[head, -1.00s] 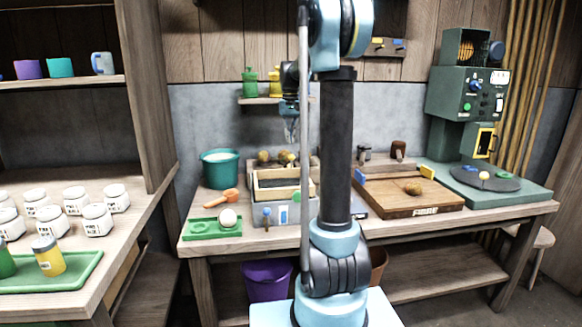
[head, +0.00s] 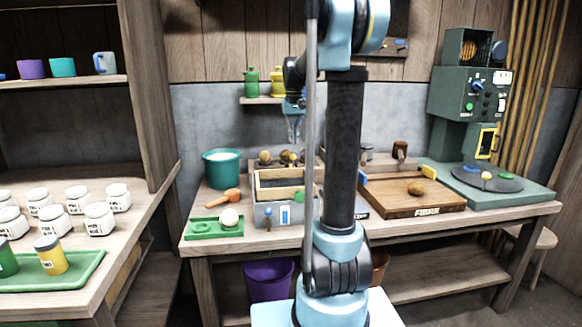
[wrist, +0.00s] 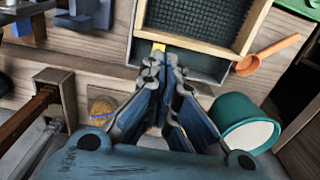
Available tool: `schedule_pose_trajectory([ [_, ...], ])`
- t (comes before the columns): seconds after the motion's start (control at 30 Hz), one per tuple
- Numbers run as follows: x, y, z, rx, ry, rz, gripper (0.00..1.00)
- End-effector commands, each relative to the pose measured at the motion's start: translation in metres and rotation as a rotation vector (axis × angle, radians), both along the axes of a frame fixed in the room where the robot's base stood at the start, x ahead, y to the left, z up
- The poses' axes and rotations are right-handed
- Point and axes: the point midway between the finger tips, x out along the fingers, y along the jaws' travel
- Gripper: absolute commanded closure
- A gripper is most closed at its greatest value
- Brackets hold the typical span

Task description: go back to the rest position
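My gripper (head: 294,137) hangs pointing down above the back of the workbench, over the mould box (head: 285,212). In the wrist view my gripper (wrist: 164,68) has its two fingers close at the tips with a narrow gap between them. My gripper is apart from everything on the bench.
A wooden board (head: 410,205) and a green machine (head: 468,100) stand right. A small shelf (head: 262,100) with green and yellow bottles is behind my gripper.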

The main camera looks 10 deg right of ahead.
Motion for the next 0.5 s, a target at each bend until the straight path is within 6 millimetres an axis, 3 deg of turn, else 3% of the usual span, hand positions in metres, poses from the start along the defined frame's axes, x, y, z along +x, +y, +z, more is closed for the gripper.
schedule_pose_trajectory([
  [0.17, -0.016, 0.0, -0.001, 0.0, -0.006, 0.001, 1.0],
  [0.5, -0.107, 0.0, -0.017, -0.001, -0.048, 0.005, 1.0],
])
